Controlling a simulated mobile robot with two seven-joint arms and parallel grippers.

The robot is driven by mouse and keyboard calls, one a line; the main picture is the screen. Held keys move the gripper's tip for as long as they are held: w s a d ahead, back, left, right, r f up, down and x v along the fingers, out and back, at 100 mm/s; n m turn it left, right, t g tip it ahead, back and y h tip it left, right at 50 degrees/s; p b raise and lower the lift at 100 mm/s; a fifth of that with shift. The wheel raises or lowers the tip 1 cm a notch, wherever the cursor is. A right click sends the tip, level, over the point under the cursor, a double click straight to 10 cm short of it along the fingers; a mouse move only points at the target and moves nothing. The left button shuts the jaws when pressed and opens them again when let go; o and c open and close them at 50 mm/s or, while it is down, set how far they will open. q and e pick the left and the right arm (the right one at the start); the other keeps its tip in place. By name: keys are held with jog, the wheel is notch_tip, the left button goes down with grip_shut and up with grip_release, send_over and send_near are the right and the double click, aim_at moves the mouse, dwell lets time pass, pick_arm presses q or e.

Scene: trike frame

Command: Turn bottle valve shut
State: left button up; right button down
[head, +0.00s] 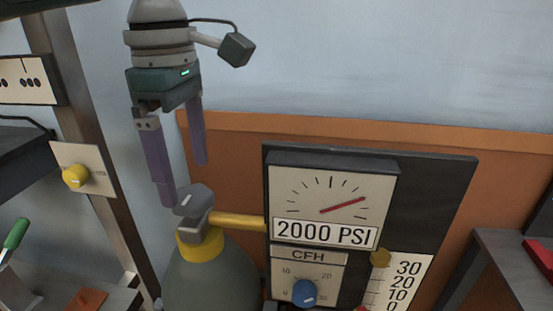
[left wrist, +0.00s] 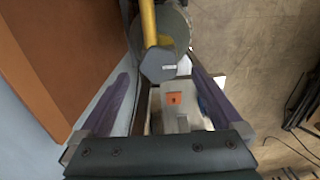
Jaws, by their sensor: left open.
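The gas bottle (head: 212,275) is grey-green with a yellow collar and stands low in the head view. Its grey valve knob (head: 194,199) sits on top, with a yellow pipe (head: 238,221) running right to the gauge panel. My left gripper (head: 183,182) points down just above the valve, its purple fingers apart and empty. In the left wrist view the grey valve knob (left wrist: 158,65) lies ahead of the fingers, between their lines and apart from them. The left gripper (left wrist: 165,85) is open there too. My right gripper is not in view.
A gauge panel (head: 427,195) with a dial reading "2000 PSI" and a blue CFH knob (head: 304,293) stands right of the bottle. A plate with a yellow knob (head: 76,176) is on a post at left. A grey table (head: 510,262) is at right.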

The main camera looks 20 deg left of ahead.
aim_at(191, 194)
pick_arm(q)
jog(key=shift+f, duration=1.7)
jog(key=shift+c, duration=0.2)
